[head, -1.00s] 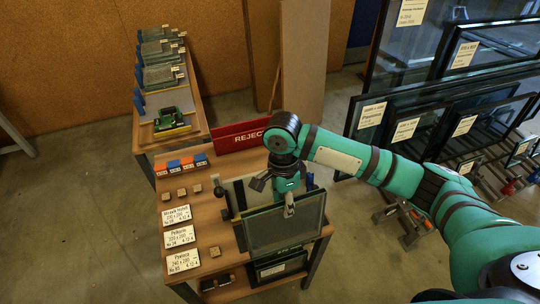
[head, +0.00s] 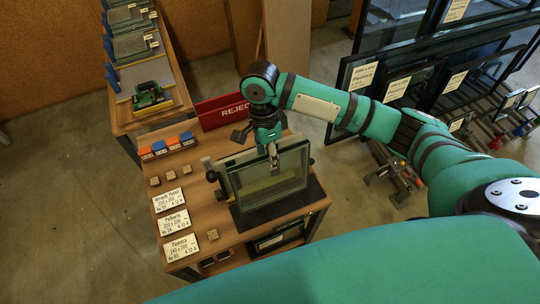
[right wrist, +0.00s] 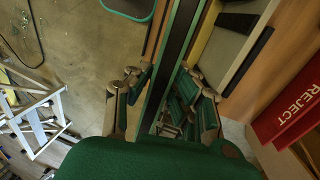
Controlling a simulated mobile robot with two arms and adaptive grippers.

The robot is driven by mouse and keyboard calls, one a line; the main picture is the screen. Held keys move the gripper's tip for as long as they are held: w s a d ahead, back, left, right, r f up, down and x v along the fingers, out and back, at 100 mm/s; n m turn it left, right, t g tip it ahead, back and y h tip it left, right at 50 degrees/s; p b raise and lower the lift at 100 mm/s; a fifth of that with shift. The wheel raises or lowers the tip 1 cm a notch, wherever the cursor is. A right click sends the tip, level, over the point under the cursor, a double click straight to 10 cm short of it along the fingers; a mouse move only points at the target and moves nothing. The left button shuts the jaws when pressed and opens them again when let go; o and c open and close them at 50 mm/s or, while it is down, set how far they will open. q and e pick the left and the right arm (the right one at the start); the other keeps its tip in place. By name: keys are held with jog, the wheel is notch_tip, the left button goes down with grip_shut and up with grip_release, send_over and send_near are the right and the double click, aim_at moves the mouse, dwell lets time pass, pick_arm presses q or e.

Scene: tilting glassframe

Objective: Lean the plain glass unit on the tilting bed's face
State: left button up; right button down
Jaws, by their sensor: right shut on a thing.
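My right gripper (head: 273,158) is shut on the top edge of the plain glass unit (head: 288,174), a clear dark-edged pane held close to upright. The right wrist view shows its dark edge (right wrist: 176,62) between the two finger pads. The tilting bed (head: 226,180), with a grey edge and a dark knob at its left, stands just behind the glass and partly shows through it. I cannot tell whether glass and bed touch, or whether the lower edge rests on the dark base (head: 258,217). My left gripper is not in view.
A red REJECT board (head: 222,110) stands behind the bed. Price cards (head: 172,222), small wooden blocks and coloured clips (head: 166,144) lie on the table's left. Racked glass panes (head: 400,85) stand at right. A teal link of mine crosses the bottom.

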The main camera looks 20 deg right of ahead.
pick_arm(q)
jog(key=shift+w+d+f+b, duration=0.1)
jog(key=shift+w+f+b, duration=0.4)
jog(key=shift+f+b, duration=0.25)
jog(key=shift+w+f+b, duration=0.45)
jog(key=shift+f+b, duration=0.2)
jog(key=shift+b, duration=0.05)
pick_arm(e)
jog(key=w+f, duration=0.5)
jog(key=w, duration=0.4)
jog(key=shift+a+f, duration=0.15)
jog(key=shift+f, duration=0.15)
jog(key=shift+w, duration=0.1)
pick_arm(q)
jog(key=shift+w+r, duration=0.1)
pick_arm(e)
jog(key=shift+f, duration=0.45)
jog(key=c, duration=1.1)
grip_release()
jog(key=shift+s, duration=0.2)
jog(key=shift+c, duration=0.2)
jog(key=shift+o, duration=0.2)
jog(key=shift+f, duration=0.15)
jog(key=v, duration=1.2)
